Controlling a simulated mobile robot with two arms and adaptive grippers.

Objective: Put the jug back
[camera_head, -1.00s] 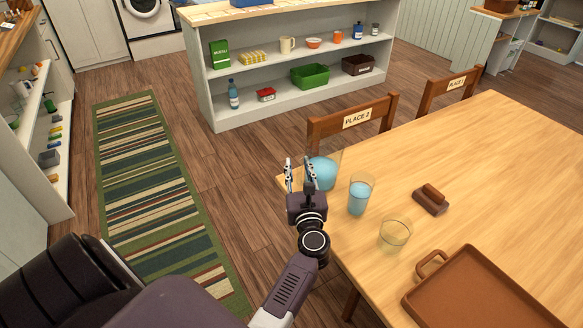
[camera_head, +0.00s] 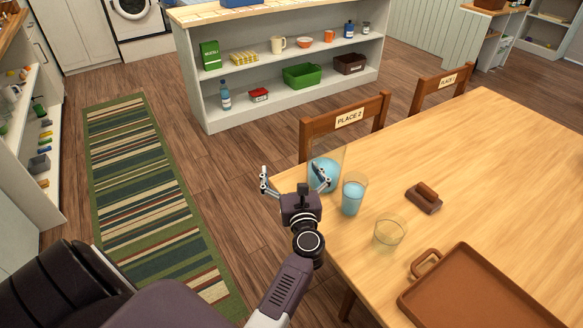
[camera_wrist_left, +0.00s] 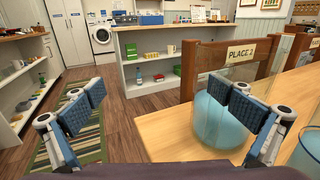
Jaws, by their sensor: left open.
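The clear jug (camera_head: 336,174) with light blue liquid stands upright near the table's left corner, by the PLACE 2 chair. It also shows in the left wrist view (camera_wrist_left: 214,128), partly behind the right-hand finger. My left gripper (camera_head: 293,174) is open and empty at the table's left edge. Its right-hand finger overlaps the jug in both views; I cannot tell whether it touches. The other finger is out over the floor side. The jug's handle cannot be made out. My right gripper is not in view.
A glass of blue liquid (camera_head: 353,198) stands close right of the jug. Nearer are an empty glass (camera_head: 389,235) and a brown tray (camera_head: 480,300). A brown block-like object (camera_head: 424,199) lies farther right. The PLACE 2 chair (camera_head: 318,127) stands behind. White shelves (camera_head: 290,105) hold several goods.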

